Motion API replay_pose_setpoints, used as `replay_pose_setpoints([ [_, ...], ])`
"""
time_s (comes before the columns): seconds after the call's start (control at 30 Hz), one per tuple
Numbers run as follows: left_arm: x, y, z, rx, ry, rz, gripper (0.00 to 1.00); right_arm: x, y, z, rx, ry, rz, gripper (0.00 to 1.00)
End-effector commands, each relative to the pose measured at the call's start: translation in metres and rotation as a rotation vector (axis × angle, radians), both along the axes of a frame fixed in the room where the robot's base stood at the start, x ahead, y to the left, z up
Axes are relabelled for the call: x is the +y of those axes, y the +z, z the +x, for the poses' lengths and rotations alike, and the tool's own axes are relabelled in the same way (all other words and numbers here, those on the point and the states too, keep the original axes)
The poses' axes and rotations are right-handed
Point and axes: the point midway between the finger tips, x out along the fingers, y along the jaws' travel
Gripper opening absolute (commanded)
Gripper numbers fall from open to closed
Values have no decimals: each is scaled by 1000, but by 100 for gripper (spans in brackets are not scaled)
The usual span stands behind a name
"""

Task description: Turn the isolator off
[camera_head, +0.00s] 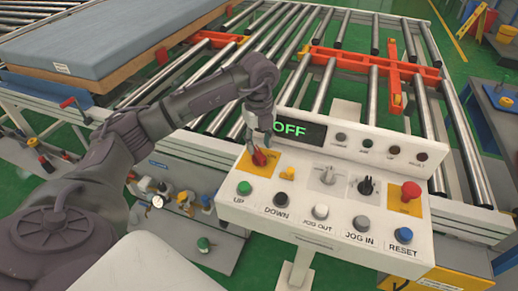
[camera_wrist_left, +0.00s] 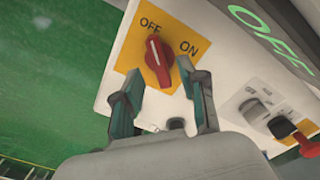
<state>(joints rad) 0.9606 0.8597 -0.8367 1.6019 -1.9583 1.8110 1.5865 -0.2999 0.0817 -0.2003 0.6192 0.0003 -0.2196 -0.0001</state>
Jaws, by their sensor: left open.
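The isolator is a red rotary knob (camera_head: 260,158) on a yellow plate at the upper left of the white control panel (camera_head: 300,213). In the left wrist view the knob (camera_wrist_left: 158,60) has a white line pointing toward the OFF label (camera_wrist_left: 150,25), away from the ON label (camera_wrist_left: 188,48). My left gripper (camera_head: 257,143) is open above the knob; in the left wrist view its two fingertips (camera_wrist_left: 158,74) lie either side of the knob's near end, and contact cannot be told. The panel display (camera_head: 289,130) reads OFF in green. My right gripper is not in view.
A red emergency button (camera_head: 411,190) and a black knob (camera_head: 366,185) sit to the right on the panel. Labelled push buttons line its front edge, including a green one (camera_head: 244,187). A roller conveyor (camera_head: 340,70) stands behind, with a mattress (camera_head: 110,40) at the left.

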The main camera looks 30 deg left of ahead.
Motion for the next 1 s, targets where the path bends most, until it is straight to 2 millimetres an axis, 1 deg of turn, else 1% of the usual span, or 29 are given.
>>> replay_pose_setpoints([
  [0.03,0,13,1,-7,0,0,42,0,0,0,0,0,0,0],
  [0.2,1,50,1,-6,1,0,42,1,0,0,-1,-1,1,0],
  [0.3,1,67,1,-4,2,0,42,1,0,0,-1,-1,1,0],
  [0.4,1,79,1,-4,2,0,42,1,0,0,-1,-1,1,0],
  [0.6,1,88,0,-1,2,-1,42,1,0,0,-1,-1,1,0],
  [1.0,1,88,0,-1,2,-1,42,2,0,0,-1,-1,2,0],
])
